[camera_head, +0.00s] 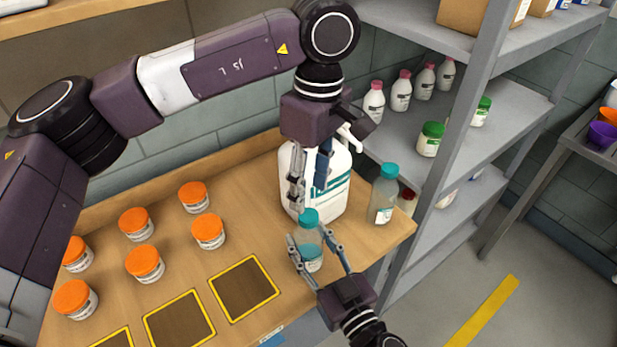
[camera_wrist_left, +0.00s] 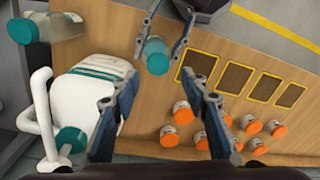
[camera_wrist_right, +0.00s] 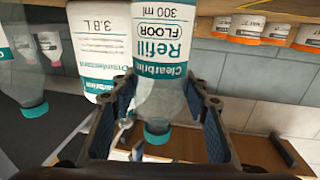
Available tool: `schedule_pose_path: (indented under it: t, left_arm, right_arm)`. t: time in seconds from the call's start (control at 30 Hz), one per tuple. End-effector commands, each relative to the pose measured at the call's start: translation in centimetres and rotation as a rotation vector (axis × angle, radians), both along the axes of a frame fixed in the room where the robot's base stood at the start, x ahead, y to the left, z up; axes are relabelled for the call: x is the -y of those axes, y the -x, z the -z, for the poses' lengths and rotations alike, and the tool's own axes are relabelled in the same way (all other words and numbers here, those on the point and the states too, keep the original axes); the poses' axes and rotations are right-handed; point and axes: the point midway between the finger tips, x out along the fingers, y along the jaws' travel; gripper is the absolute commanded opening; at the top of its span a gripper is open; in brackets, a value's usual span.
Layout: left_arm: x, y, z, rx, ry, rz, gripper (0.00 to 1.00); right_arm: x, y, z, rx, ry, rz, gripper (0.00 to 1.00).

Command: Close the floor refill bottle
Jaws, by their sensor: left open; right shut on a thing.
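The floor refill bottle (camera_head: 311,262), small and clear with a "Refill FLOOR 300 ml" label (camera_wrist_right: 160,45), stands upright on the wooden bench. A teal cap (camera_head: 309,217) sits on its top; I cannot tell whether it is tight. My right gripper (camera_head: 312,246) is shut around the bottle's body. My left gripper (camera_head: 309,192) is open and empty, pointing down above the cap. In the left wrist view the cap (camera_wrist_left: 156,65) lies beyond and between the open fingers (camera_wrist_left: 160,85).
A large white jug (camera_head: 328,185) stands right behind the bottle, close to my left fingers. Another clear bottle with a teal cap (camera_head: 383,198) stands at the bench's right end. Several orange-lidded jars (camera_head: 145,264) and yellow-framed squares (camera_head: 243,289) lie left. A metal shelf (camera_head: 465,165) stands right.

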Motion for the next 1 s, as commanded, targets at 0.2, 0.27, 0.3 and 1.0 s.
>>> schedule_pose_path:
  t: [0.2, 0.27, 0.3, 1.0]
  left_arm:
    - [0.0, 0.0, -0.3, 0.03, -0.005, -0.388, 0.41]
    - [0.0, 0.0, -0.4, 0.038, -0.006, -0.495, 0.41]
    - [0.0, 0.0, -0.5, 0.042, -0.006, -0.567, 0.41]
    - [-0.2, 0.2, -1.5, 0.087, -0.008, -1.782, 0.41]
  right_arm:
    - [0.0, 0.0, 0.0, 0.0, 0.0, 0.0, 0.0]
    - [0.0, 0.0, 0.0, 0.0, 0.0, 0.0, 0.0]
    - [0.0, 0.0, 0.0, 0.0, 0.0, 0.0, 0.0]
    - [0.0, 0.0, 0.0, 0.001, 0.0, 0.0, 0.0]
